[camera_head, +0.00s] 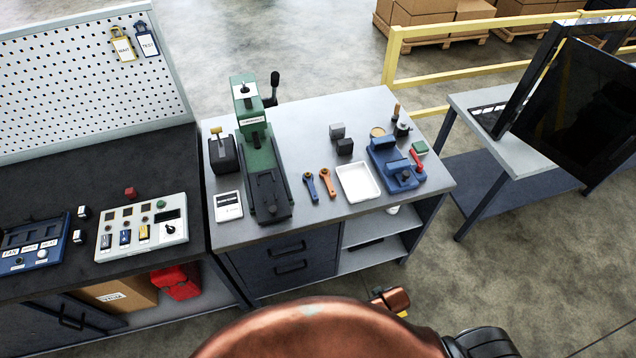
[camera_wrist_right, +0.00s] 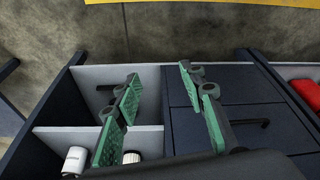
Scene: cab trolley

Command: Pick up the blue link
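The blue link (camera_head: 310,186) lies flat on the grey bench top, a small blue piece with rounded ends. It is just left of a similar orange link (camera_head: 327,183), with a narrow gap between them. My right gripper (camera_wrist_right: 158,90) is open and empty in the wrist view, its two green-padded fingers spread apart. Behind it are the bench's drawers and open shelves; the blue link does not show in that view. My left gripper is in neither view.
A green press (camera_head: 262,160) stands left of the links, and a white tray (camera_head: 358,198) is close on their right. A blue fixture (camera_head: 392,165) with a red handle stands further right. Dark and grey blocks (camera_head: 344,147) sit behind. Bare bench top (camera_head: 300,125) lies behind the links.

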